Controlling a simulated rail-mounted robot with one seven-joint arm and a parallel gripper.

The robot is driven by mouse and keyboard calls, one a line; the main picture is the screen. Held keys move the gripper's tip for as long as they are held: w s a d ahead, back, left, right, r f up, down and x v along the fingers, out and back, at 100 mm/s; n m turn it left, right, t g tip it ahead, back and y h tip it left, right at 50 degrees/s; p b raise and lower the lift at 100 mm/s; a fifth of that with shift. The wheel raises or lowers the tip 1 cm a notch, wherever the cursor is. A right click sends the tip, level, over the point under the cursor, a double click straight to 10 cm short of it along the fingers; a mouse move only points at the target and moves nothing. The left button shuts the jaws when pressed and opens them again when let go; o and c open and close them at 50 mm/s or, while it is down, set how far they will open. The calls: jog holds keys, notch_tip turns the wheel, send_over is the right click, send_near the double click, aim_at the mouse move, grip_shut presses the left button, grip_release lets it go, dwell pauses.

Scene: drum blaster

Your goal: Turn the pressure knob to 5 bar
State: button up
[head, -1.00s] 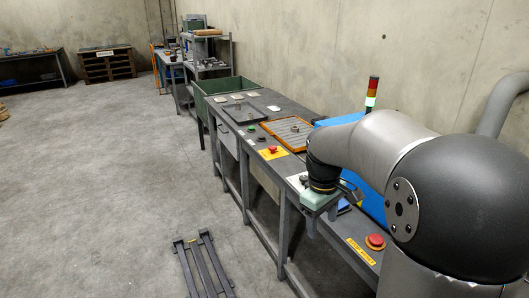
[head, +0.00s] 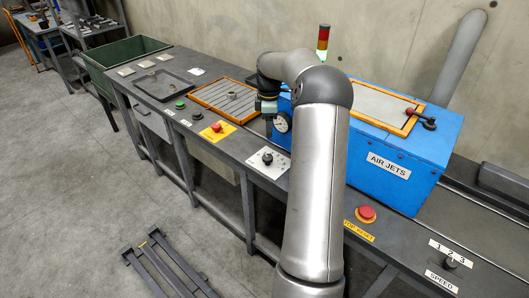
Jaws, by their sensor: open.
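The pressure knob (head: 267,157) is a small black knob on a white dial plate with markings, on the front part of the grey bench. Its marks are too small to read. A round white pressure gauge (head: 282,122) is on the left end of the blue machine; its reading is not legible. My gripper (head: 265,108) points down beside the gauge, above and behind the knob in the picture, apart from it. It is open, with nothing visible between the fingers. My arm covers part of the machine and bench to the right of the knob.
The blue machine (head: 395,152), labelled AIR JETS, stands behind my arm. A red stop button (head: 217,127) is left of the knob and another (head: 366,213) is to the right. A speed knob (head: 451,261) is at far right. An orange-framed grate (head: 225,98) lies behind left.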

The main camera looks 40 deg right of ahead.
aim_at(268, 157)
notch_tip(268, 157, down, 14)
jog(key=shift+w+a+r+p, duration=0.1)
jog(key=shift+w+r+p, duration=0.05)
jog(key=shift+p, duration=0.65)
jog(key=shift+c, duration=0.3)
jog(key=c, duration=0.9)
